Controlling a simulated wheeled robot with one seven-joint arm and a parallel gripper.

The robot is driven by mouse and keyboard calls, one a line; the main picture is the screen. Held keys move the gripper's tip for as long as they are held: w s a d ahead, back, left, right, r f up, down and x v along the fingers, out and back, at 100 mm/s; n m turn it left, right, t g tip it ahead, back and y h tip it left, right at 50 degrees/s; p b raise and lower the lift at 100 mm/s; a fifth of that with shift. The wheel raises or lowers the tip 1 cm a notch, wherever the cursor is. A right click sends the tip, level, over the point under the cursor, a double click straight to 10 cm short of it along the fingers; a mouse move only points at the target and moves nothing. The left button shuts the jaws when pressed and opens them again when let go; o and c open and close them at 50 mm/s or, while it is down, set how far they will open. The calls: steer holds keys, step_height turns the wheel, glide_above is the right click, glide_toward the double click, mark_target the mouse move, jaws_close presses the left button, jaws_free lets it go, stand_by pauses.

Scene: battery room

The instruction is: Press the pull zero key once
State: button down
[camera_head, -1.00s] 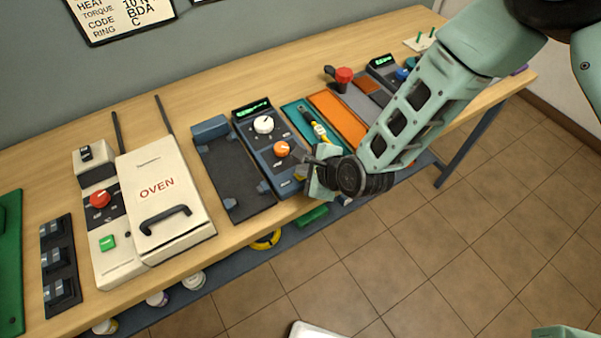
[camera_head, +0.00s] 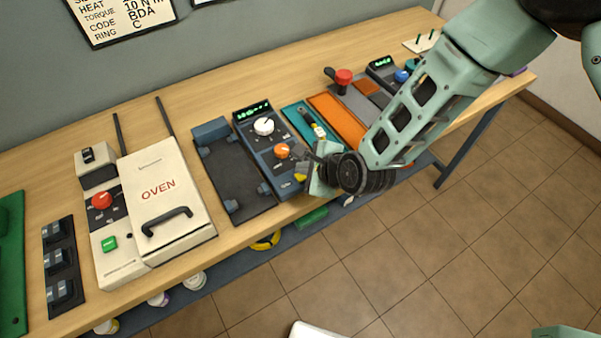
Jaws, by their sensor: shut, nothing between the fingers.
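A dark blue-grey instrument (camera_head: 252,132) with a lit green display, a white knob (camera_head: 264,126) and an orange knob (camera_head: 282,150) lies on the bench. A small yellow part (camera_head: 300,177) shows at its front end, partly covered by my gripper. My gripper (camera_head: 306,166) is over the front right corner of this instrument, shut and empty. Its fingertips are small and partly hidden, so I cannot tell whether they touch anything. A second instrument (camera_head: 381,65) with a green display and a blue knob (camera_head: 401,76) stands farther right. No key label is readable, so I cannot tell which is the pull zero key.
A dark tray (camera_head: 238,172) and a white oven (camera_head: 165,195) lie left of the instrument. A teal tray (camera_head: 297,117) with a tool and an orange panel (camera_head: 338,118) lie right of it. A red knob (camera_head: 343,76) stands behind. The floor in front is open.

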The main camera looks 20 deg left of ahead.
mark_target(304, 178)
steer(key=shift+r+p, duration=1.5)
steer(key=shift+r, duration=1)
steer(key=s+d+r+n+g+h+b, duration=0.1)
steer(key=s+d+r+n+h+b, duration=0.1)
steer(key=s+d+r+n, duration=0.3)
steer(key=s+d+r+n+g+h+b, duration=0.2)
steer(key=s+d+n, duration=0.4)
steer(key=d+n, duration=0.4)
steer(key=s+d+r+n+g+h+b, duration=0.1)
steer(key=s+d+r+n+h+b, duration=0.2)
steer(key=d+r+n, duration=0.4)
steer(key=s+d+b, duration=0.1)
steer(key=s+d, duration=0.1)
steer(key=d, duration=0.2)
steer(key=shift+s+d+r, duration=0.3)
steer(key=shift+d+r, duration=0.05)
steer(key=shift+d, duration=0.05)
